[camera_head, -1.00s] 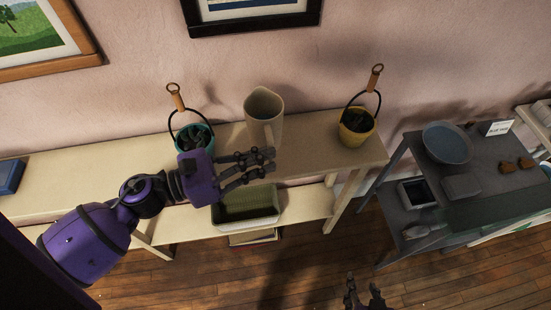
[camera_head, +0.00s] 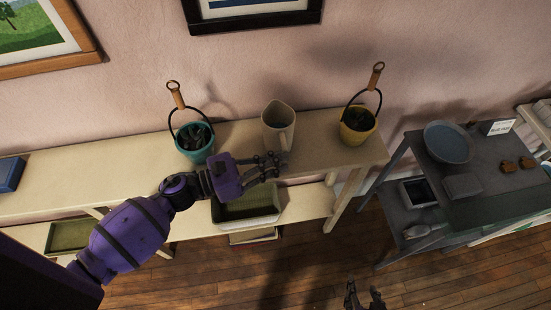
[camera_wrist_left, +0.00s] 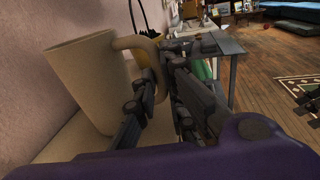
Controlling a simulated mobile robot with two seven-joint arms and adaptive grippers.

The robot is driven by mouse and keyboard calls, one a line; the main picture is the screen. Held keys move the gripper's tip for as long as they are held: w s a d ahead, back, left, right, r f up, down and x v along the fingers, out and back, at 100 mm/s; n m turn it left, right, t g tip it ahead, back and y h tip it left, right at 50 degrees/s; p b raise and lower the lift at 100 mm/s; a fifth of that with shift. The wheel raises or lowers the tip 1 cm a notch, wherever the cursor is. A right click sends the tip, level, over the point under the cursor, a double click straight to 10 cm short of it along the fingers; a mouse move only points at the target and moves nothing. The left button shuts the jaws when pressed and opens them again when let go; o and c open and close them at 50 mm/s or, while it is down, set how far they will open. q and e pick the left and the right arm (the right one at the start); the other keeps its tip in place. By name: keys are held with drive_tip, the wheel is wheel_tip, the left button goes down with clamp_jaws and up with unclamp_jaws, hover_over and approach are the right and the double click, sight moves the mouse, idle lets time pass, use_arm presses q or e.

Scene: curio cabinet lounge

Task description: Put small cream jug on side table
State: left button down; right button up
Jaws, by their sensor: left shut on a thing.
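The cream jug (camera_head: 272,127) stands upright at the long cream table, between a teal bucket and a yellow bucket. I cannot tell whether its base touches the tabletop. My left gripper (camera_head: 277,163) is at the jug's near right side, shut on its handle. In the left wrist view the jug (camera_wrist_left: 88,80) fills the left, and its handle (camera_wrist_left: 132,42) reaches between the dark fingers (camera_wrist_left: 160,105). My right gripper (camera_head: 364,293) is low in the head view, empty, its fingers apart. A dark grey table (camera_head: 480,165) stands to the right.
The teal bucket (camera_head: 195,150) and yellow bucket (camera_head: 357,128) have upright handles close to the jug. The grey table holds a blue bowl (camera_head: 448,143), a grey box (camera_head: 462,186), brown pieces (camera_head: 517,164) and a card (camera_head: 500,127). A green tray (camera_head: 247,205) sits on the lower shelf.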

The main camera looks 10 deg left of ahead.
drive_tip(key=shift+f, duration=0.1)
use_arm(q)
drive_tip(key=shift+f, duration=0.25)
drive_tip(key=c, duration=1.8)
unclamp_jaws()
drive_tip(key=shift+r, duration=0.1)
use_arm(e)
drive_tip(key=shift+s, duration=0.1)
use_arm(q)
drive_tip(key=shift+r, duration=0.1)
drive_tip(key=b+v, duration=0.3)
drive_tip(key=v, duration=0.9)
drive_tip(key=shift+r, duration=0.1)
use_arm(e)
drive_tip(key=f, duration=0.1)
drive_tip(key=s+f, duration=0.1)
drive_tip(key=f, duration=0.1)
drive_tip(key=shift+s+f+g, duration=0.1)
drive_tip(key=shift+f+g, duration=0.2)
